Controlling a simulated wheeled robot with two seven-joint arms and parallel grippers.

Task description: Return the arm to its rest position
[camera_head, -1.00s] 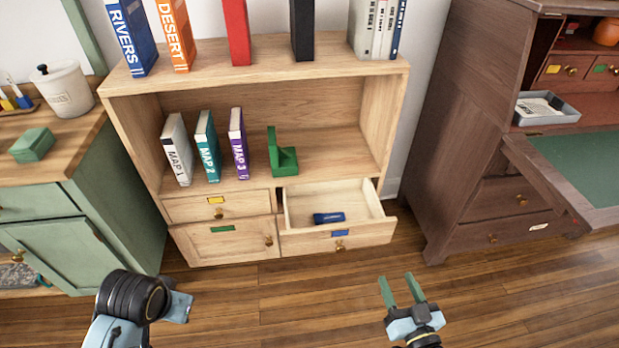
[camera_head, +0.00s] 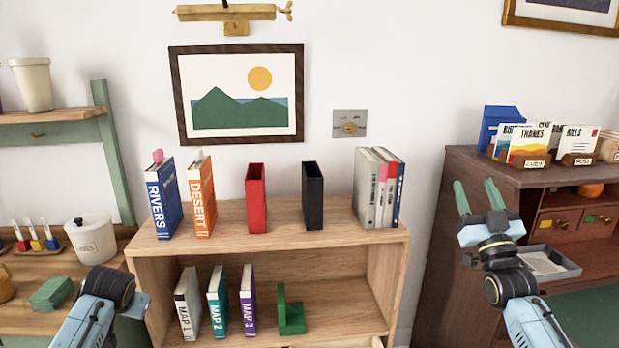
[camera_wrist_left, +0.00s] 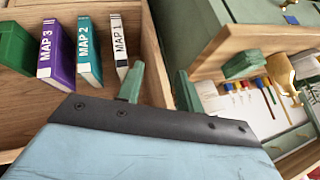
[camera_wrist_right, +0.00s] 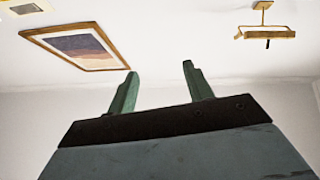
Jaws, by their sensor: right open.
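The bookshelf (camera_head: 240,272) holds several books, a red holder (camera_head: 256,200), a black holder (camera_head: 312,197) and a green bookend (camera_head: 291,311). The dark desk (camera_head: 455,200) stands at the right with a letter tray (camera_head: 543,262). A green cabinet stands left.

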